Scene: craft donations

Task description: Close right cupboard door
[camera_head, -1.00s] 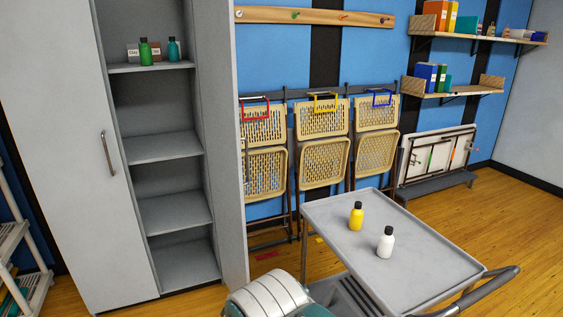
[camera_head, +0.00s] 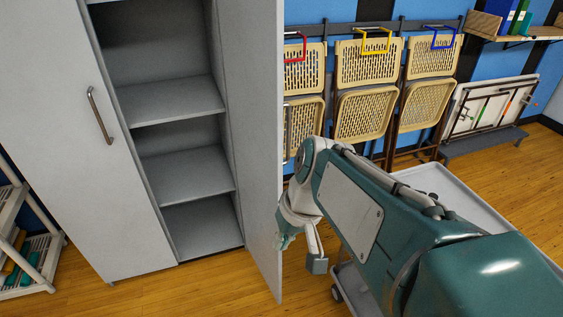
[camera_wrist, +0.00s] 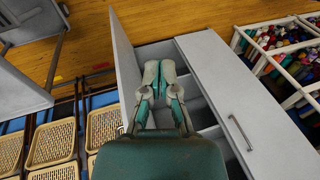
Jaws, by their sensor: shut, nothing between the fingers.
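In the wrist view my gripper (camera_wrist: 162,72) is shut and empty. I cannot tell whether it touches the door.
A grey trolley (camera_head: 438,177) stands to the right, largely hidden behind my arm. Folded chairs (camera_head: 365,90) hang on the blue wall. A white rack (camera_head: 40,255) stands left of the cupboard. Wooden floor (camera_head: 200,288) is clear before the cupboard.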

